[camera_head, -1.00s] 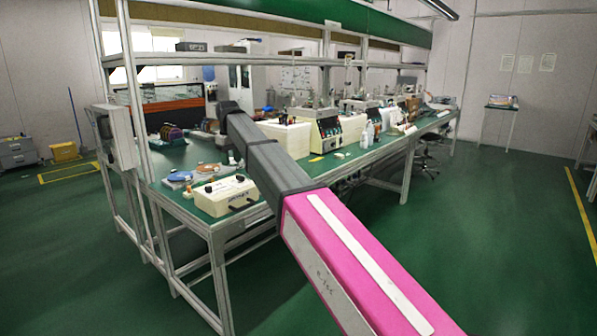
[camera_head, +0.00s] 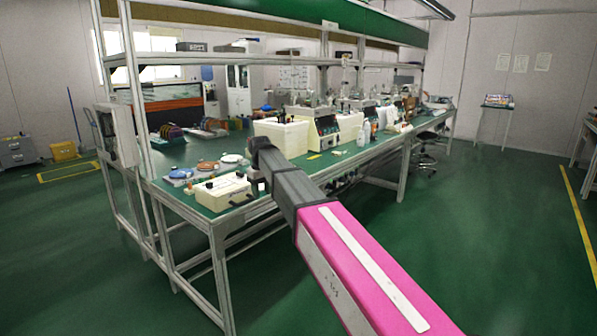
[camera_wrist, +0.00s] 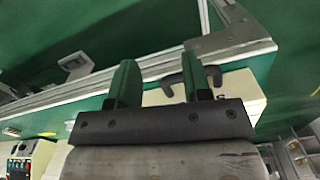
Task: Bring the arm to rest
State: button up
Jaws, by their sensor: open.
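My gripper (camera_wrist: 160,82) is open and empty, with its two dark fingers well apart in the wrist view. Behind them are the green bench top, the pale bench frame and a cream box with a black handle (camera_wrist: 243,86). In the head view my arm, dark with a pink link, reaches from the lower right to the bench's front edge. Its dark end is just right of the cream control box (camera_head: 222,192). I cannot tell the gap between the fingers and the box.
The green floor (camera_head: 480,240) on the right is clear.

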jog(key=s+d+f+m, duration=0.2)
jog(key=s+d+f, duration=0.2)
jog(key=d+f, duration=0.45)
jog(key=s+d+f+m, duration=0.2)
jog(key=s+d+f, duration=0.3)
jog(key=d+f, duration=0.4)
jog(key=s+d+f+m, duration=0.3)
jog(key=s+d+f, duration=0.7)
jog(key=s+d, duration=0.4)
jog(key=shift+s+d+f+m, duration=0.4)
jog(key=shift+d, duration=0.35)
